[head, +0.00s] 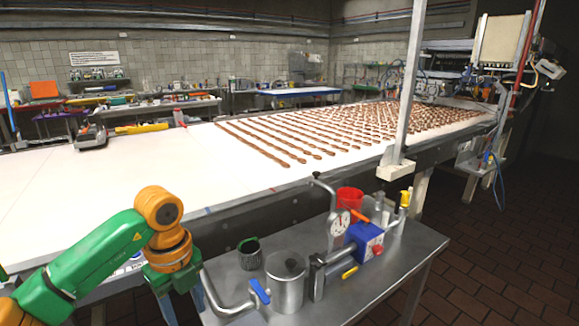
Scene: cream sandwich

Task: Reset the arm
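My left arm, green and orange, comes in from the lower left and bends down at an orange joint. My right arm and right gripper are not in view.
A long white conveyor (120,185) carries rows of brown biscuits (262,148). A metal side table (395,262) stands in front, holding a metal canister (286,285), a dark cup (250,254), a red container (349,200) and a blue box (364,240). A post (412,85) rises at the conveyor's edge.

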